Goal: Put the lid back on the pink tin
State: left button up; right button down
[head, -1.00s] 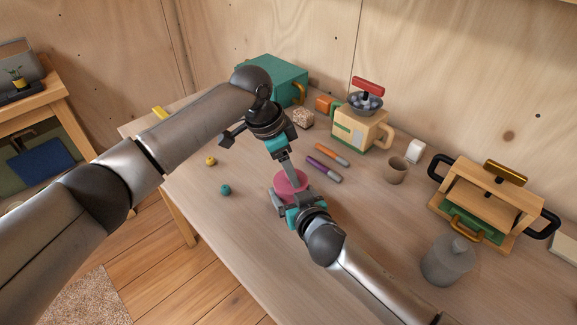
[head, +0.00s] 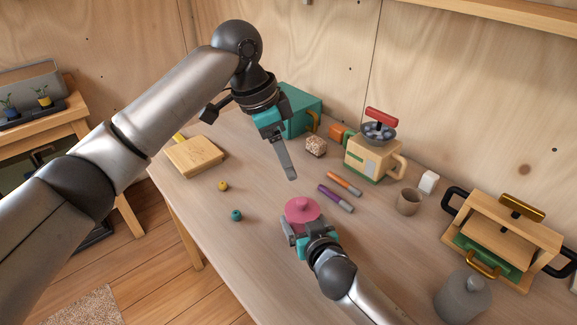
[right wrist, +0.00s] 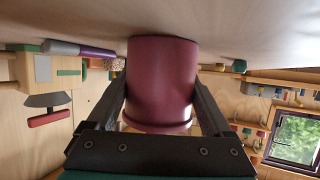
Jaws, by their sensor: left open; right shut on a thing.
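The pink tin (right wrist: 160,80) stands on the table between the two fingers of my right gripper (right wrist: 160,110), which is shut on its sides. The pink lid (head: 302,209), with a small knob, sits on top of the tin in the head view; I cannot tell whether it is fully seated. My right gripper (head: 302,228) hides most of the tin's side there. My left gripper (head: 290,176) is open and empty, above the table behind the tin and apart from the lid.
An orange marker (head: 344,183) and a purple marker (head: 336,198) lie behind the tin. Yellow (head: 223,186) and teal (head: 236,215) beads lie left. A wooden board (head: 194,156) lies back left.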

grip_release()
jog(key=shift+s, duration=0.1)
jog(key=p+v, duration=0.3)
jog(key=v, duration=1)
jog(key=shift+s+d+r+p, duration=0.2)
jog(key=shift+s+p, duration=0.1)
jog(key=shift+p, duration=0.1)
jog(key=shift+s+d+r, duration=0.2)
jog(key=shift+s+r, duration=0.05)
jog(key=shift+s, duration=0.3)
